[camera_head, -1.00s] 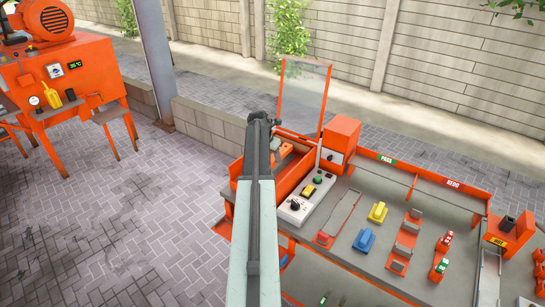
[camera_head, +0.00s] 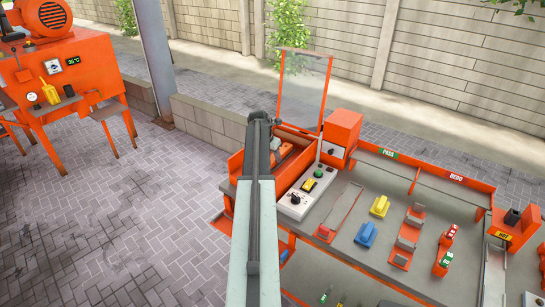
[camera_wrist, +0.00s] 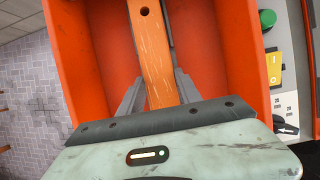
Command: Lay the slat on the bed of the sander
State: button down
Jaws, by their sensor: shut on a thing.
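The slat (camera_wrist: 152,50) is a scuffed orange strip with a dark hole near its far end. My gripper (camera_wrist: 158,80) is shut on it, with one grey finger on each side. In the wrist view the slat points away from me inside the orange-walled trough of the sander (camera_wrist: 83,45). I cannot tell whether it touches the bed below. In the head view the sander (camera_head: 236,163) has a raised clear guard (camera_head: 303,90) and a control panel (camera_head: 312,191). My arm hides the gripper and part of the trough there.
Right of the sander, the grey bench carries a yellow block (camera_head: 379,206), a blue block (camera_head: 366,235) and orange fixtures. PASS and REDO bays stand along its back. An orange machine (camera_head: 70,85) stands at the far left. Paving between them is clear.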

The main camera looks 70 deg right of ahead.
jog(key=shift+f+b, duration=0.3)
jog(key=shift+f, duration=0.1)
jog(key=c, duration=0.7)
grip_release()
jog(key=shift+c, duration=0.2)
jog(key=shift+r, duration=0.2)
jog(key=p+v, duration=0.7)
jog(key=v, duration=0.1)
jog(key=shift+f, duration=0.2)
